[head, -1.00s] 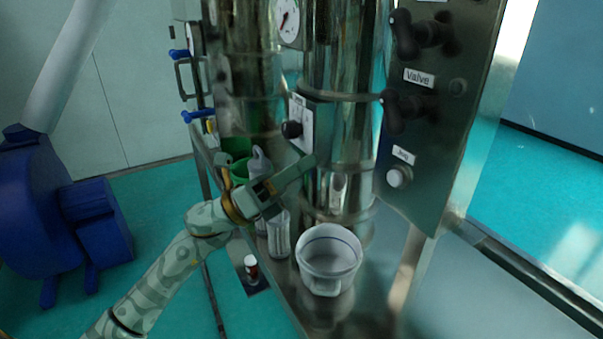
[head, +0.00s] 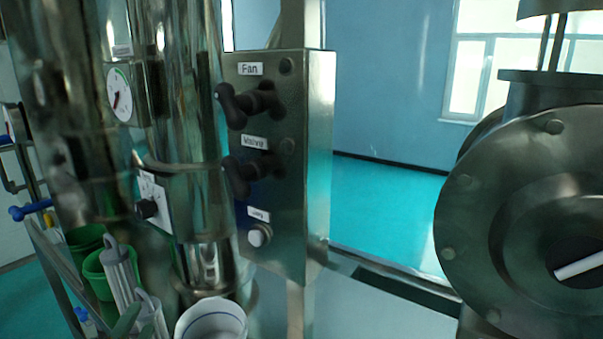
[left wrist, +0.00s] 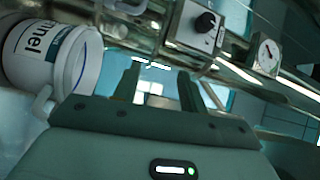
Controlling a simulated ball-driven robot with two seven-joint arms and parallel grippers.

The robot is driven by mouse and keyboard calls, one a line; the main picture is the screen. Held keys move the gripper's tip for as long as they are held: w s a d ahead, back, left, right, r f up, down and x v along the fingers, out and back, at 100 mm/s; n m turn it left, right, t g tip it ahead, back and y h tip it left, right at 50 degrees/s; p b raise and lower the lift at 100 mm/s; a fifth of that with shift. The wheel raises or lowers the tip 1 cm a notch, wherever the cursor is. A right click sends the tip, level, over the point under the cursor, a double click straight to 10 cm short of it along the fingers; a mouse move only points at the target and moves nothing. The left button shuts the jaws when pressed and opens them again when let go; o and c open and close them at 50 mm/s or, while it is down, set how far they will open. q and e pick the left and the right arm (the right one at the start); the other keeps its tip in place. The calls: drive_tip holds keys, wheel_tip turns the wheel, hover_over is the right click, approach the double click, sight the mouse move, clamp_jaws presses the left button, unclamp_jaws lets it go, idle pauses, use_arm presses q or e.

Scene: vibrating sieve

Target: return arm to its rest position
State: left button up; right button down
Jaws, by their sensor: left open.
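My left gripper (left wrist: 157,88) is open in the left wrist view, with its two dark green fingers apart and nothing seen between them. In the head view only a green part of it (head: 128,321) shows at the bottom edge, beside the white vessel; the rest of the arm is out of the frame. The white vessel (head: 212,320) is cut off by the bottom edge. My right gripper is not in view.
A steel column with a gauge (head: 121,93) and a black-knobbed box (head: 155,200) stands at left. A control panel (head: 295,160) has Fan and Valve handles. A large round flange (head: 480,225) is at right.

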use_arm(q)
drive_tip(key=s+a+f+n+g+y, duration=0.2)
drive_tip(key=s+f+n+g+y, duration=0.2)
drive_tip(key=s+f+n+g, duration=0.75)
drive_tip(key=s+d+f+m+g+h+b, duration=0.15)
drive_tip(key=s+f, duration=0.25)
drive_tip(key=f, duration=0.7)
drive_tip(key=s+d+f+g+h, duration=0.15)
drive_tip(key=s+f, duration=0.25)
drive_tip(key=f, duration=0.8)
drive_tip(key=s+d+f+m+h+b, duration=0.15)
drive_tip(key=s+f, duration=0.25)
drive_tip(key=f, duration=0.7)
drive_tip(key=s+f+n+g+b, duration=0.1)
drive_tip(key=s+f+n+g, duration=0.2)
drive_tip(key=s+f, duration=1.2)
drive_tip(key=s, duration=0.3)
drive_tip(key=shift+s+d+f, duration=0.15)
drive_tip(key=shift+s+f, duration=0.05)
drive_tip(key=shift+f, duration=0.05)
drive_tip(key=shift+n+h, duration=0.25)
